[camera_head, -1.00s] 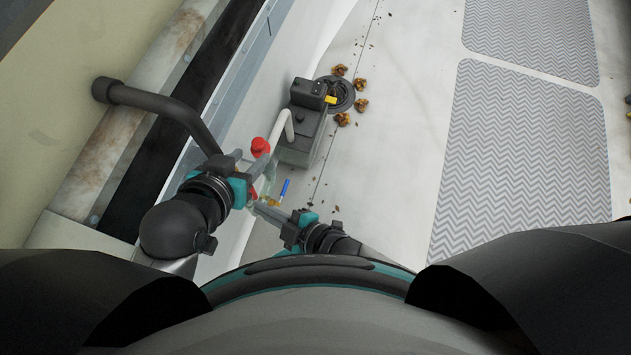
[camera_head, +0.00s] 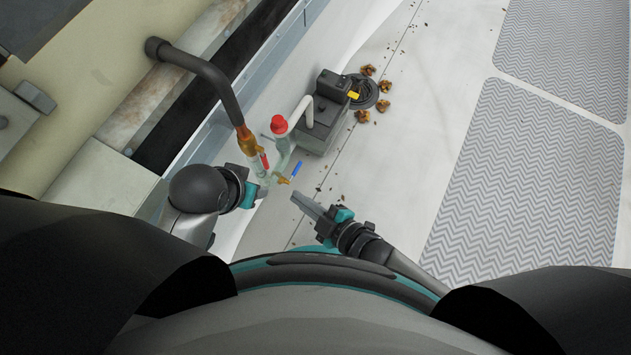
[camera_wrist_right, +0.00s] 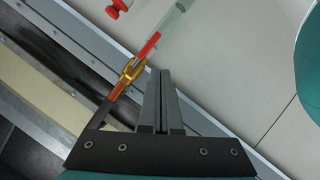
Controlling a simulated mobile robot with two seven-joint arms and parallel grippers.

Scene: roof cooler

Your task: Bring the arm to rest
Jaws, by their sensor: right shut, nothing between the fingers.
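My right gripper (camera_head: 296,198) is shut and empty, its long grey fingers held together below and right of the pipework in the head view. Its shut fingers (camera_wrist_right: 164,72) also show in the right wrist view, where they appear beside a brass valve with a red handle (camera_wrist_right: 149,47); the gap is hard to judge. My left gripper (camera_head: 262,188) is beside the lower end of the pale green pipe (camera_head: 281,160). Its fingertips are small and partly lost against the pipe, so I cannot tell their opening. The brass valve (camera_head: 247,141) joins the black pipe (camera_head: 205,72).
A red cap (camera_head: 279,124) and a blue-handled valve (camera_head: 291,175) are on the pipework. A dark pump box (camera_head: 322,115) stands behind, by a round drain (camera_head: 366,92) with brown leaves (camera_head: 386,87) around it. Open pale roof and grey patterned mats (camera_head: 535,170) lie right.

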